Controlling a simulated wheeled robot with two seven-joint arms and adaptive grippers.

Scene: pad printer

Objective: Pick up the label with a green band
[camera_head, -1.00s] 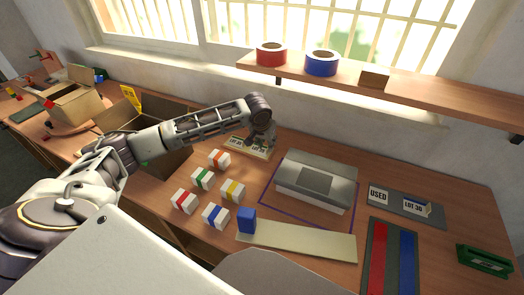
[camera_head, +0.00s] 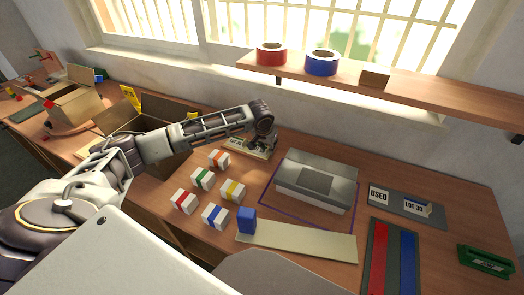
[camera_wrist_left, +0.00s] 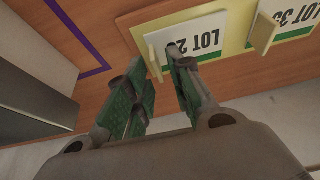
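A white label reading "LOT 2…" (camera_wrist_left: 208,38) lies on a cream holder (camera_wrist_left: 237,43) in the left wrist view, with dark green along its edge. A second label reading "LOT 3…" (camera_wrist_left: 283,14) sits beside it; it also has some dark green at its edge. My left gripper (camera_wrist_left: 157,58) is over the first label, its green-padded fingers apart at the label's near end, by a small cream tab. I cannot tell if the fingers touch the label. In the head view my left gripper (camera_head: 259,141) is low at the holder (camera_head: 236,150) and hides part of it. My right gripper is out of view.
Small white boxes with coloured bands, one green (camera_head: 202,178), stand in front of the holder. A grey machine (camera_head: 318,181) stands right of it, in a purple outline. An open carton (camera_head: 178,107) is behind my left arm. A shelf (camera_head: 430,96) runs above.

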